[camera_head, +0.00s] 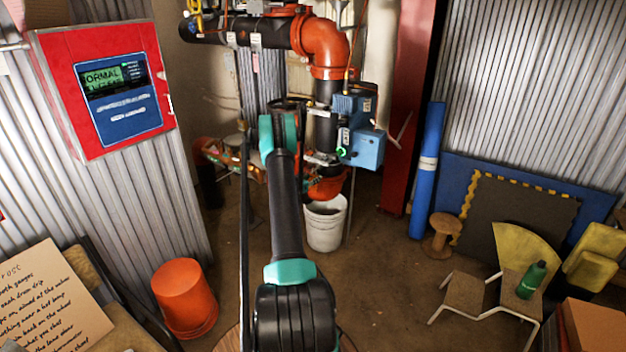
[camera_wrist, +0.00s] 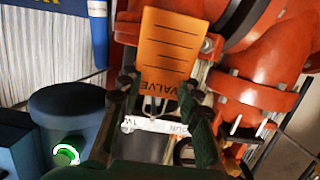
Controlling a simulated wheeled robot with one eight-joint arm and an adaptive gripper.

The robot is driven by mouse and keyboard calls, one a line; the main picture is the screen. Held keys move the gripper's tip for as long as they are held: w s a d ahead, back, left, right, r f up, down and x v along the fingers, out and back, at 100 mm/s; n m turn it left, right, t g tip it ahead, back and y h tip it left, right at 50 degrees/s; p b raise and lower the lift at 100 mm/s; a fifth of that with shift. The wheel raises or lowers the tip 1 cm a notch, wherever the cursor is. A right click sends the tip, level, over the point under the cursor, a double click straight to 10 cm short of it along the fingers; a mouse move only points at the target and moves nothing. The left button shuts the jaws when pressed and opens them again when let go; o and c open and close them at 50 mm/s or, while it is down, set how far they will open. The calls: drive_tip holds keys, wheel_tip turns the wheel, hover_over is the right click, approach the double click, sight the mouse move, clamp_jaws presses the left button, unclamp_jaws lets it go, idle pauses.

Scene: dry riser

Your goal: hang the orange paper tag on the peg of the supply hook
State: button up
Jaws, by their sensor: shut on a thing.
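The orange paper tag (camera_wrist: 165,52) shows in the wrist view with black lines and the word VALVE upside down. My gripper (camera_wrist: 158,88) is shut on the tag, with dark fingers on either side of its lettered end. A thin pale wire shape lies just below the tag between the fingers; I cannot tell whether it belongs to the tag. In the head view my arm reaches toward the pipework and hides my gripper and the tag. I cannot clearly make out the supply hook or its peg in either view.
Orange and black riser pipes (camera_head: 324,45) and a blue box (camera_head: 362,148) stand close around the arm's far end. Large red-orange pipe fittings (camera_wrist: 262,75) are right beside the tag. A white bucket (camera_head: 326,228) stands below.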

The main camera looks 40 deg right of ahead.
drive_tip(key=o, duration=0.9)
drive_tip(key=shift+o, duration=0.2)
drive_tip(key=shift+a, duration=0.15)
drive_tip(key=s+a+r+n+y, duration=0.2)
drive_tip(key=s+a+r, duration=0.3)
drive_tip(key=a, duration=0.5)
drive_tip(key=s+a+r+n+y, duration=0.2)
drive_tip(key=s+a+r, duration=0.35)
drive_tip(key=a, duration=0.45)
drive_tip(key=s+a+r+n+y, duration=0.25)
drive_tip(key=s+a+r, duration=0.2)
drive_tip(key=a, duration=0.45)
drive_tip(key=s+a+f+n+g+y, duration=0.1)
drive_tip(key=s+a+n+y, duration=0.6)
drive_tip(key=s+a, duration=1.5)
drive_tip(key=s+y, duration=0.1)
drive_tip(key=s, duration=0.2)
drive_tip(key=shift+s+a+f+g, duration=0.25)
drive_tip(key=shift+s+f+g, duration=0.05)
drive_tip(key=shift+s+f, duration=0.1)
